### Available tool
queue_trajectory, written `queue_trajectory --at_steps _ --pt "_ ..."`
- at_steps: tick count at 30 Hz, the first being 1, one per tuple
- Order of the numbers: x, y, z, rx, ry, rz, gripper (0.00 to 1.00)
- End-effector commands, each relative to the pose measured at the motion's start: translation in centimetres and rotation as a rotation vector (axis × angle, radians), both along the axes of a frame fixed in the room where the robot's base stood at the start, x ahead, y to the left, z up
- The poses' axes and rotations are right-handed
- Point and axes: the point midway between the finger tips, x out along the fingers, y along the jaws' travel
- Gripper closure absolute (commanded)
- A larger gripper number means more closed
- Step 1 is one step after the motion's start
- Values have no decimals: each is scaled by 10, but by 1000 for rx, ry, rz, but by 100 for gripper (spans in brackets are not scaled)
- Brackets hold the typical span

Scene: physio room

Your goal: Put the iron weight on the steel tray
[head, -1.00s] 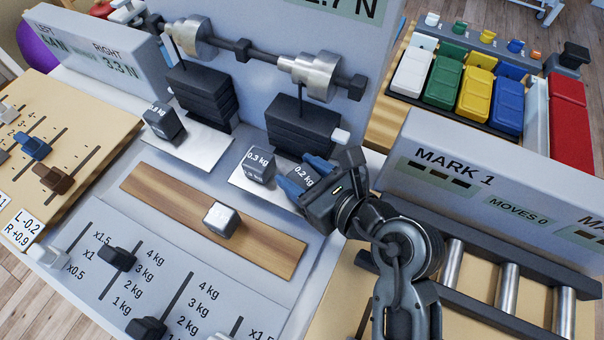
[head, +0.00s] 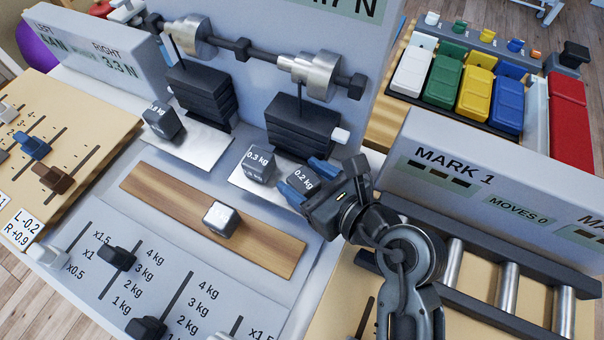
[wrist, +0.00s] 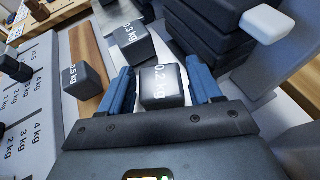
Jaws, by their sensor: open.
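My gripper (head: 305,179) is open, its blue fingers on either side of a dark cube marked 0.2 kg (wrist: 162,88). I cannot tell whether the fingers touch it. A dark cube marked 0.3 kg (head: 258,164) sits beside it on the right metal tray (head: 266,192); it also shows in the wrist view (wrist: 134,45). A grey cube (head: 221,219) rests on the wooden board and appears marked 0.5 kg in the wrist view (wrist: 84,81). Another dark cube (head: 163,122) sits on the left metal tray (head: 203,150). No cube is labelled iron.
Stacked black plates (head: 302,128) stand behind the right tray, below a metal bar. The wooden board (head: 160,190) has bare room on both sides of its cube. A grey MARK 1 panel (head: 480,185) and metal rollers (head: 508,290) lie right of my arm.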

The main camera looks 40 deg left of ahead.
Motion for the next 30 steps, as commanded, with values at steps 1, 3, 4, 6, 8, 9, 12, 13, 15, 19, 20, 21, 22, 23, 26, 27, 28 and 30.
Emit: queue_trajectory --at_steps 1,3,4,6,8,9,12,13,15,19,20,21,22,23,26,27,28,30 --pt "0 -9 2 -1 0 -4 36" --pt "-3 -20 7 0 -1 -3 36" --pt "-3 -26 9 -1 -1 -4 36" --pt "-5 -40 15 0 -2 -3 36" --pt "-8 -52 20 0 -2 -3 36" --pt "-8 -59 23 0 -2 -3 36" --pt "-12 -75 30 0 -2 -2 36" --pt "-12 -79 32 0 -2 -3 36" --pt "-13 -88 36 0 -2 -2 36" --pt "-15 -98 40 0 0 -1 36" --pt "-16 -99 41 0 -1 -1 36" --pt "-16 -100 42 0 -1 -1 36" --pt "-16 -101 42 0 -1 -1 36" --pt "-16 -101 42 0 -1 -1 36" --pt "-16 -101 43 0 -1 -1 36" --pt "-16 -101 42 0 -1 -1 36" --pt "-16 -101 42 0 0 -1 36" --pt "-18 -103 42 9 11 -5 36"
